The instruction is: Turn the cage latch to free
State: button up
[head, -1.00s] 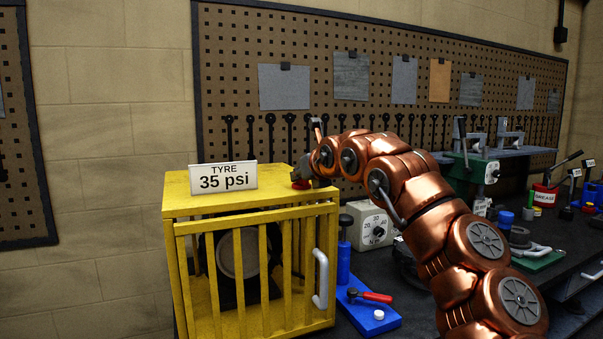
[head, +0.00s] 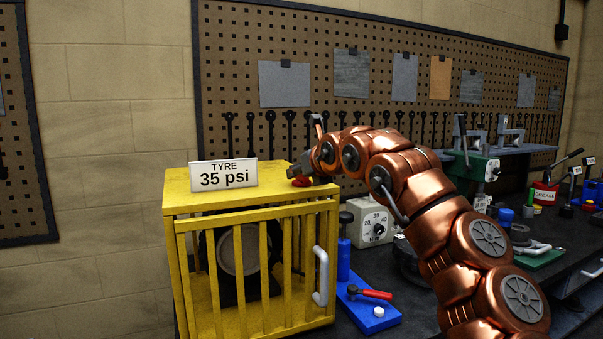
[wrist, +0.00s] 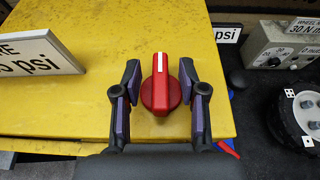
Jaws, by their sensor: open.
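The cage latch is a red knob (wrist: 160,92) with a white line on its raised grip, on top of the yellow cage (head: 262,198). In the wrist view the white line points away from my gripper, toward the top of the picture. My gripper (wrist: 160,78) is open, with one dark finger on each side of the knob's grip and a gap showing on both sides. In the head view the red knob (head: 301,181) is partly hidden by my gripper (head: 303,172) at the cage's top right corner.
A "TYRE 35 psi" sign (head: 224,175) stands on the cage top to the left. The barred cage door has a grey handle (head: 321,276), with a dark wheel-like thing behind the bars. A dial box (head: 371,223) and a blue tray (head: 369,315) are right of the cage.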

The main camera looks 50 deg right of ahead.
jog(key=shift+v, duration=3.6)
